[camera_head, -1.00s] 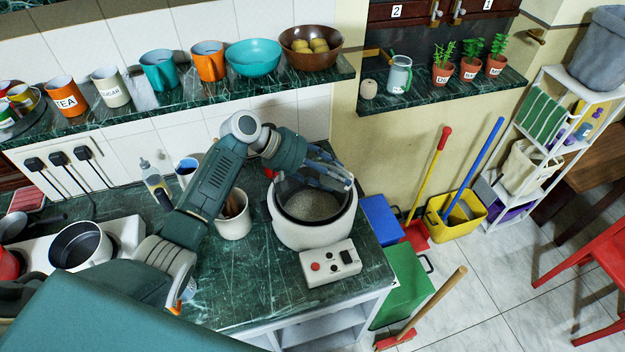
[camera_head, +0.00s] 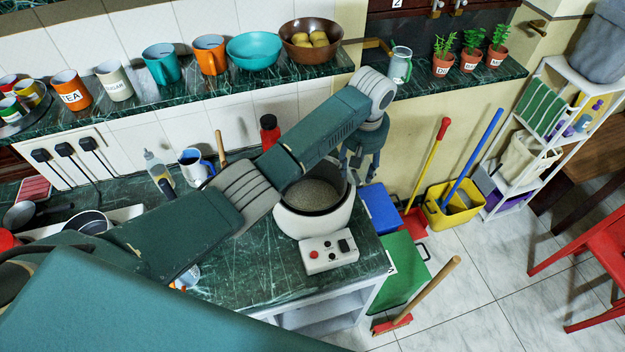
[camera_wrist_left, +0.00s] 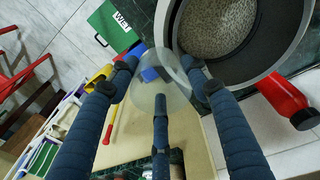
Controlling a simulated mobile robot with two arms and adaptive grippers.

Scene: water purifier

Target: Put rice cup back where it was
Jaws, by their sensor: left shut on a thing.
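The rice cup (camera_wrist_left: 158,72) is a clear, see-through cup in the left wrist view. My left gripper (camera_wrist_left: 157,84) is shut on it, with its blue fingers around the cup. In the head view my left gripper (camera_head: 360,166) points down at the back right rim of the white rice cooker (camera_head: 312,222); the cup cannot be made out there. The cooker is open and holds pale rice (camera_head: 313,195). In the left wrist view the cooker's dark inner pot with rice (camera_wrist_left: 215,27) lies beside the cup. My right gripper is not in view.
The control box (camera_head: 329,252) is at the cooker's front. The shelf above holds cups, bowls, a glass jug (camera_head: 398,66) and potted plants (camera_head: 473,58). Blue and green bins (camera_head: 404,272) stand right of the counter.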

